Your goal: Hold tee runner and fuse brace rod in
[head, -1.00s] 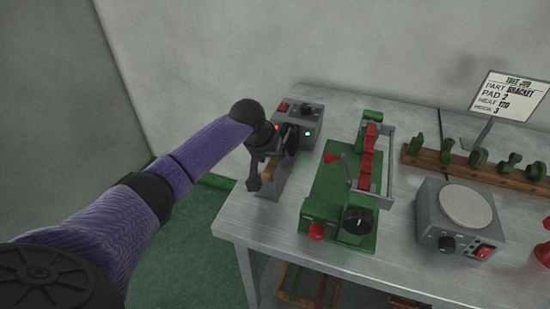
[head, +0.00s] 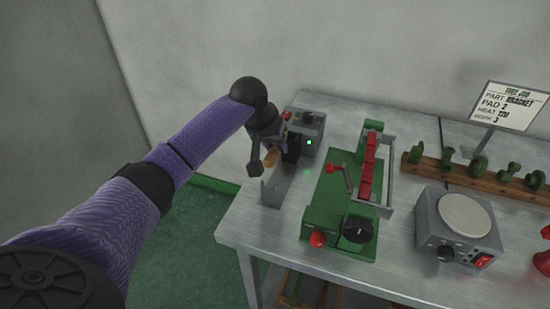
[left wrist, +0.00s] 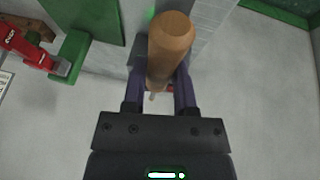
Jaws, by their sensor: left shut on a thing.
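My left gripper (head: 274,152) is shut on a wooden-handled tool. The rest of the tool is hidden. Green shaped pieces (head: 448,158) stand on a wooden rack at the back right. I cannot tell which piece, if any, is the tee runner or the brace rod. My right gripper is not in view.
A grey box with a green light (head: 309,136) stands behind the holder. A green fixture with red blocks (head: 327,209) is to its right, then a grey hot-plate-like unit (head: 437,237). A job sign (head: 511,104) stands behind. The table front is clear.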

